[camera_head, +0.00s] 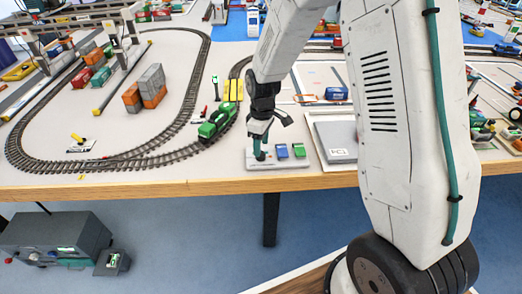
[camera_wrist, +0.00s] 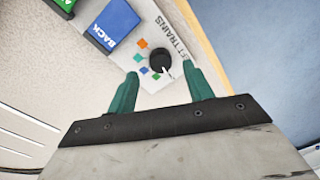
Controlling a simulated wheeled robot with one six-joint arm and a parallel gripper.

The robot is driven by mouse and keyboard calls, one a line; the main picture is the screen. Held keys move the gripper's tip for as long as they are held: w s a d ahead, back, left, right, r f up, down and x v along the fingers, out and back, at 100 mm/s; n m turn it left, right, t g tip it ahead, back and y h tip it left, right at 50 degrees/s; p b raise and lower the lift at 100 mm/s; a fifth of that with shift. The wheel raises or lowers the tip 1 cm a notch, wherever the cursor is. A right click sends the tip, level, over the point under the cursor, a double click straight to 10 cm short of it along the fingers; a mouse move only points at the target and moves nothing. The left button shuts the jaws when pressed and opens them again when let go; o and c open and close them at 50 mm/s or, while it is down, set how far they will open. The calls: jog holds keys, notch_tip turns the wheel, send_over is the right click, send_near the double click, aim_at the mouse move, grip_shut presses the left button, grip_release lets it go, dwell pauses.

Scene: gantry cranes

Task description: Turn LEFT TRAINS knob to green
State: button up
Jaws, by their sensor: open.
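The LEFT TRAINS knob (camera_wrist: 160,61) is a small round black knob with a white mark on its lower right side in the wrist view. It sits on a pale control panel (camera_head: 283,165) at the table's front edge. Small orange, blue and green squares lie along the knob's left and lower side. I cannot tell surely which colour the mark faces. My gripper (camera_wrist: 159,70) is open, its teal fingertips on either side of the knob, with gaps visible. In the head view my gripper (camera_head: 258,148) points down over the panel's left end; the knob is hidden there.
A blue BACK button (camera_wrist: 113,24) and a green button (camera_head: 298,150) share the panel. A green locomotive (camera_head: 217,121) stands on the track just left of my arm. A grey box (camera_head: 336,139) lies right of the panel.

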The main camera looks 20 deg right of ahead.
jog(key=shift+a+f, duration=0.1)
jog(key=shift+f, duration=1.55)
jog(key=c, duration=1)
jog(key=shift+o, duration=0.2)
jog(key=shift+s, duration=0.1)
jog(key=m, duration=0.3)
jog(key=shift+m, duration=2.4)
